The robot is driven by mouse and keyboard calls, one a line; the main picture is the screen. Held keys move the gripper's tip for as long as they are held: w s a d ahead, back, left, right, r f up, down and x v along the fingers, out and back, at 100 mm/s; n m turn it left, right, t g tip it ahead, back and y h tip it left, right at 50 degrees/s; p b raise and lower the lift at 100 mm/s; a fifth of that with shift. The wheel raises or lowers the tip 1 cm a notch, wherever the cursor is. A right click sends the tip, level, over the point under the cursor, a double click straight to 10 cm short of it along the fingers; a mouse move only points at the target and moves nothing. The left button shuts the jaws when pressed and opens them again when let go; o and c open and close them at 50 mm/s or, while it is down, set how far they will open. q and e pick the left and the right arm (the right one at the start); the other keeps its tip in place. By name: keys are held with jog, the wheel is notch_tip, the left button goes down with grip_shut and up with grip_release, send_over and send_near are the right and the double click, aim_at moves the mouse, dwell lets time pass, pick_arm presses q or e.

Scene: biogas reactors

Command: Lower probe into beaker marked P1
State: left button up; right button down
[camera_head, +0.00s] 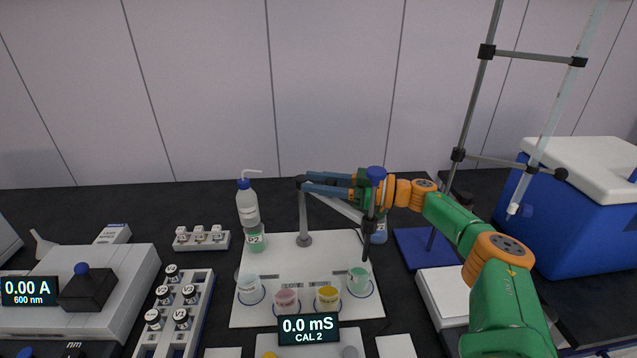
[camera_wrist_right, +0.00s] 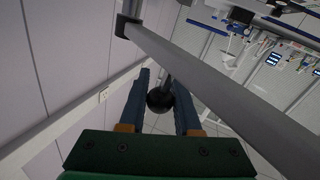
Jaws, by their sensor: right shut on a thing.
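My right gripper (camera_head: 303,184) reaches in from the right with its blue fingers pointing left, at the dark top joint of the probe stand (camera_head: 303,222). In the wrist view my right gripper (camera_wrist_right: 162,98) has a round black knob (camera_wrist_right: 160,101) between its fingertips. The probe (camera_head: 371,205), dark with a blue cap, hangs upright in front of my wrist. A green beaker marked P2 (camera_head: 255,240) stands at the back left. A bluish container (camera_head: 379,234) is partly hidden behind the probe; I read no P1 mark.
Cups with clear (camera_head: 250,291), pink (camera_head: 287,300) and yellow (camera_head: 328,296) contents stand on the white mat (camera_head: 248,315). A meter (camera_head: 308,329) reads 0.0 mS, CAL 2. A wash bottle (camera_head: 248,206), vial rack (camera_head: 200,310), tall clamp stand (camera_head: 470,110) and blue cooler (camera_head: 580,225) surround them.

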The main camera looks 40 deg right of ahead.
jog(key=c, duration=0.7)
grip_release()
jog(key=shift+o, duration=0.4)
jog(key=shift+w+a, duration=0.1)
jog(key=shift+w, duration=0.1)
jog(key=b+v, duration=0.3)
jog(key=v, duration=0.4)
